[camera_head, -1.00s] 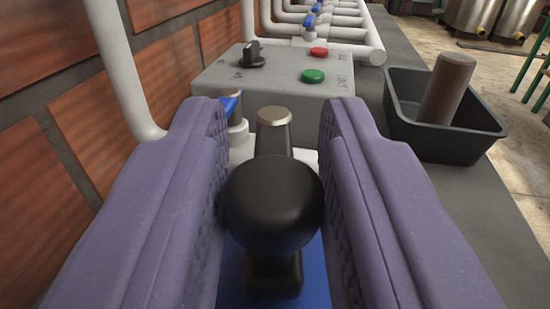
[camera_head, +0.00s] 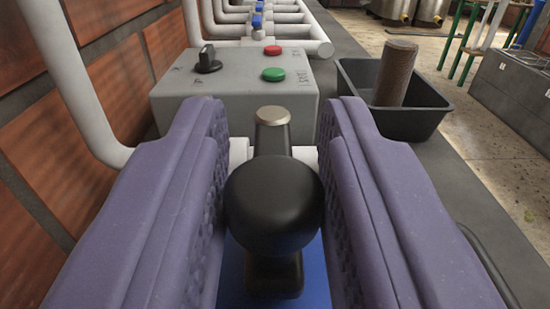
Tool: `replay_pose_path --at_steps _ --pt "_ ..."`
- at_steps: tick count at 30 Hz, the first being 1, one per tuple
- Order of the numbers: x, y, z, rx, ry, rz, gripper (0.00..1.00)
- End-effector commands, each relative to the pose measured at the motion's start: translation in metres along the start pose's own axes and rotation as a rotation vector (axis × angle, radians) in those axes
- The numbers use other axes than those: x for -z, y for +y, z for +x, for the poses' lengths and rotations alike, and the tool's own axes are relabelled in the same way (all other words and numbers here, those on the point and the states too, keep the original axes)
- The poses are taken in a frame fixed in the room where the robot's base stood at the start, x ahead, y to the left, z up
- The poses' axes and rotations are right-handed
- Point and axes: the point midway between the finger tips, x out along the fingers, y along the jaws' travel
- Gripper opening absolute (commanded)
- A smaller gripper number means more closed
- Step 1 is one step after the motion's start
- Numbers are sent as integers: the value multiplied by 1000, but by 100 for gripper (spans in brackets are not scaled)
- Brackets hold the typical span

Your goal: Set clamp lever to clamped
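The clamp lever has a round black knob (camera_head: 272,206) that sits between the two purple fingers of my gripper (camera_head: 273,200). The fingers lie close against both sides of the knob, and my gripper looks shut on it. A dark post with a metallic top (camera_head: 273,116) stands just beyond the knob. A blue part (camera_head: 236,275) shows below the knob, between the fingers. The lever's lower end and pivot are mostly hidden by the knob and fingers.
A grey control box (camera_head: 230,112) with a black selector, a red button (camera_head: 272,50) and a green button (camera_head: 273,75) stands ahead. A black tray (camera_head: 421,124) holding a brown cylinder (camera_head: 395,72) is at right. White pipes (camera_head: 78,90) run along the brick wall at left.

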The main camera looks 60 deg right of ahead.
Motion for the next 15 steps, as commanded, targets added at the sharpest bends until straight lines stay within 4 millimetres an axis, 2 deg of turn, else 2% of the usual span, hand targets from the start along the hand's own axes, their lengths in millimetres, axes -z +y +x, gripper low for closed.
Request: replay_pose_path --at_steps 1,3,11,15 --pt "3 -2 0 3 3 7 36" --pt "3 -2 0 3 3 6 50" --pt "2 -1 0 2 1 3 50" --pt "2 -1 -12 4 0 3 50"
